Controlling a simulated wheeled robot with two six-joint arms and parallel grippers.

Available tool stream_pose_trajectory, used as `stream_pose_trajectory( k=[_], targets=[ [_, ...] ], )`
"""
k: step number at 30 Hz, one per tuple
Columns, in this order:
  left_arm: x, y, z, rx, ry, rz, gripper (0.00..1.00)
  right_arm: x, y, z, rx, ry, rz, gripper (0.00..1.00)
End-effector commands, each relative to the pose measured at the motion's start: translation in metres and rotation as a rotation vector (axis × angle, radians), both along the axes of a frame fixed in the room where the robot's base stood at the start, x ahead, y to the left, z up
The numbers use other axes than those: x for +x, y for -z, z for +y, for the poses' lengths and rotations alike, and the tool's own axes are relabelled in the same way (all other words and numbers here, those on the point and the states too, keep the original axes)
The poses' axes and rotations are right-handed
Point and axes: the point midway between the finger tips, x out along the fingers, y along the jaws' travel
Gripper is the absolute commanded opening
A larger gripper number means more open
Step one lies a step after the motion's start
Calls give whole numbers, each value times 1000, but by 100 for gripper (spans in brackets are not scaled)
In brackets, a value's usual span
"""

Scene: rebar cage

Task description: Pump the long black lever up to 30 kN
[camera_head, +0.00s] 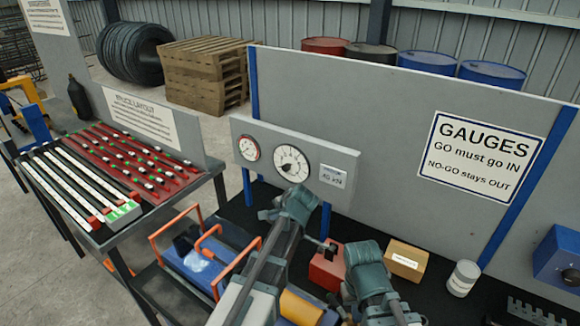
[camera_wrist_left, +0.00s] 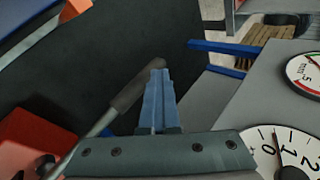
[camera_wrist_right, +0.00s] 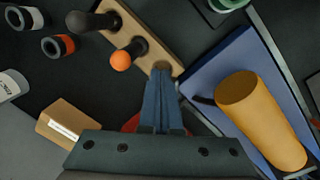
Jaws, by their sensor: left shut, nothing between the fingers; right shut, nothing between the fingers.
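The long lever shows in the left wrist view as a grey rod with a dark grip (camera_wrist_left: 133,90), slanting up from a red body (camera_wrist_left: 25,135). My left gripper (camera_wrist_left: 158,75) is shut and empty, its fingertips right beside the grip's end; I cannot tell whether they touch. In the head view my left gripper (camera_head: 294,200) is in front of the gauge panel and my arm hides most of the lever. The large white dial (camera_head: 291,164) sits beside a smaller dial (camera_head: 249,148); its reading is too small to tell. My right gripper (camera_wrist_right: 160,75) is shut and empty above the bench.
A red block (camera_head: 326,270), a cardboard box (camera_head: 405,260) and a white can (camera_head: 462,278) stand on the dark bench. The right wrist view shows a wooden block with knobs (camera_wrist_right: 128,35) and a yellow cylinder (camera_wrist_right: 262,118) on a blue plate. A grey board stands behind the bench.

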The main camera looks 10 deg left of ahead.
Motion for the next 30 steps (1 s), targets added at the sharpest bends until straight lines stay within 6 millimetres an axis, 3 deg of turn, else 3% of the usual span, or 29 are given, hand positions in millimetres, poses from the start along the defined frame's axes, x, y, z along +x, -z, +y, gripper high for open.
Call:
stream_pose_trajectory(
  k=[5,24,30],
  targets=[
    [-1,-14,-3,-1,1,1,0,0,-14,0,-1,-6,0,0],
    [-8,-97,-22,0,1,0,0,0,-97,0,1,2,0,0],
    [-8,-98,-24,0,0,0,0,0,-98,0,1,4,0,0]
  ],
)
